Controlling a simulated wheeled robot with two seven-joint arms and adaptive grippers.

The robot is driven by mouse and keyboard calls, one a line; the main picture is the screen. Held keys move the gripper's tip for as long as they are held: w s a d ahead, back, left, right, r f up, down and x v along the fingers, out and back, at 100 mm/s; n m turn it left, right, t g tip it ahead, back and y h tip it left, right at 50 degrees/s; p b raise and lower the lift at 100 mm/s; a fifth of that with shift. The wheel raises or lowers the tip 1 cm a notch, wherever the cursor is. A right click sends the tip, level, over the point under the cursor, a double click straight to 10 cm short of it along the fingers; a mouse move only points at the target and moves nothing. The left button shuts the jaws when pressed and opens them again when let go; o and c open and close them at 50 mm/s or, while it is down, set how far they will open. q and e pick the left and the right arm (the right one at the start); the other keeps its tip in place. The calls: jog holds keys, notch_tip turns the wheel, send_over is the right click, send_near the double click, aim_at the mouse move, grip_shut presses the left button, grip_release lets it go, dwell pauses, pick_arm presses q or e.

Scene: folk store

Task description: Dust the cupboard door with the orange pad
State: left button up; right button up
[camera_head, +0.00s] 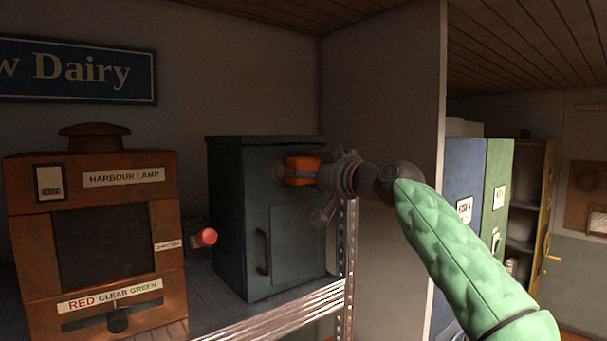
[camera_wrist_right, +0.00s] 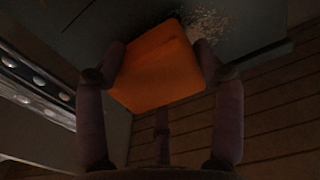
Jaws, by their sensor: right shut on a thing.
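The orange pad (camera_head: 301,169) is in my right gripper (camera_head: 318,176), held at the upper part of the cupboard door (camera_head: 285,235). The cupboard is a dark grey-green box with a vertical handle (camera_head: 263,252) on its door. In the right wrist view the pad (camera_wrist_right: 158,70) sits between the two fingers of the gripper (camera_wrist_right: 163,72). A pale speckled dust patch (camera_wrist_right: 207,24) shows on the dark door surface just beyond the pad. Whether the pad touches the door I cannot tell. My left gripper is not in view.
The cupboard stands on a metal shelf (camera_head: 270,318) with a perforated upright (camera_head: 347,240) at its right. An orange-brown lamp box (camera_head: 95,225) and a red knob (camera_head: 207,237) are to its left. A wall panel (camera_head: 385,120) stands behind my right arm.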

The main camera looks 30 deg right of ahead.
jog(key=shift+w+d, duration=0.2)
jog(key=shift+d, duration=1.75)
jog(key=shift+s+f, duration=0.1)
jog(key=shift+a+b, duration=0.3)
jog(key=shift+a, duration=0.75)
jog(key=shift+s+a, duration=0.1)
jog(key=shift+a, duration=1.7)
jog(key=shift+s+a+p, duration=0.15)
jog(key=shift+a+p, duration=0.2)
jog(key=shift+a, duration=1.25)
jog(key=shift+s+a+p, duration=0.1)
jog(key=shift+a+p, duration=0.2)
jog(key=shift+a, duration=1.3)
jog(key=s+b, duration=0.2)
jog(key=s, duration=0.4)
jog(key=shift+d, duration=0.3)
